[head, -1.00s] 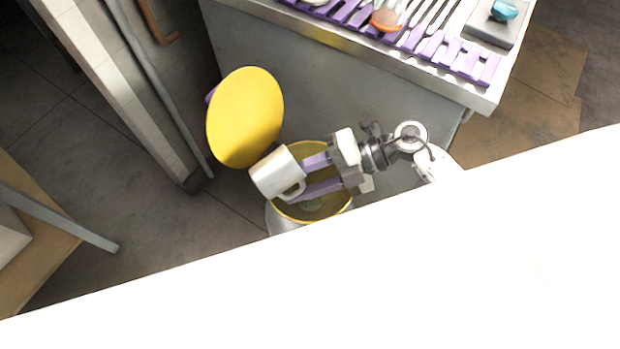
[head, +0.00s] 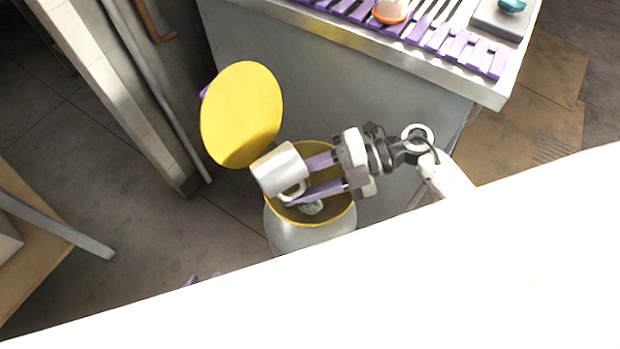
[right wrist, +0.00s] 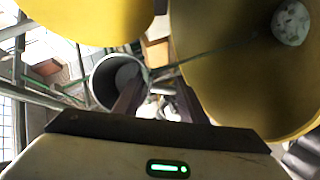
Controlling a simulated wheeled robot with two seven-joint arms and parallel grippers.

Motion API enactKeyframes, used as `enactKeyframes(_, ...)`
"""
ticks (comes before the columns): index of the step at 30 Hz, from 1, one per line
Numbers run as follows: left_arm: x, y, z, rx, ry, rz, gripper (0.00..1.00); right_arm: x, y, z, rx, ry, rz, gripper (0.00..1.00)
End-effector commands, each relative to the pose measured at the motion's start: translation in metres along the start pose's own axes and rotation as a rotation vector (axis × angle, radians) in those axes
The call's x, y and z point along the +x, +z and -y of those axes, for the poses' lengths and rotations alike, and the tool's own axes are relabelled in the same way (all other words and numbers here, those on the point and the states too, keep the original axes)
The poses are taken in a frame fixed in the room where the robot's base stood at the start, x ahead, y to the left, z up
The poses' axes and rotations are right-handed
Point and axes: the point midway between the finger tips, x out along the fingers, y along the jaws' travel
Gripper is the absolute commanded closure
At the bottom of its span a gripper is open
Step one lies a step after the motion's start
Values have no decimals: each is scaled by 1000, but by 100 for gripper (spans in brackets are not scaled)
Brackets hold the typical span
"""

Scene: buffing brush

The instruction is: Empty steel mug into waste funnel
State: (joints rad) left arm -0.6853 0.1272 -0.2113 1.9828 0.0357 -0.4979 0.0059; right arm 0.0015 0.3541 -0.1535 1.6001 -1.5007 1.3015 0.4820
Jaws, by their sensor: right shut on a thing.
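The pale steel mug (head: 277,171) is tilted above the yellow-lined waste funnel (head: 334,213). My right gripper (head: 300,182) is shut on it at the handle side. In the right wrist view the mug (right wrist: 103,82) shows its dark round opening with a lighter patch inside; I cannot tell whether that is contents or the bottom. The funnel's yellow lid (head: 241,112) stands open at its left. A whitish crumpled lump (head: 311,207) lies inside the funnel, also seen in the right wrist view (right wrist: 291,22).
A grey counter (head: 430,82) with purple slatted racks, utensils and an orange-white item (head: 391,10) stands behind. A pale post (head: 120,80) rises at the left, and a wooden surface (head: 40,240) is at far left. A large white surface hides the lower view.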

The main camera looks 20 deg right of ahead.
Motion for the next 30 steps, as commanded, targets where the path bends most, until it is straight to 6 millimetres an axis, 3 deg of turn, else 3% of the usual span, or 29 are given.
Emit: enactKeyframes(30,9,4,-3,4,6,-11,69,4,-4,-7,51,127,-76,96)
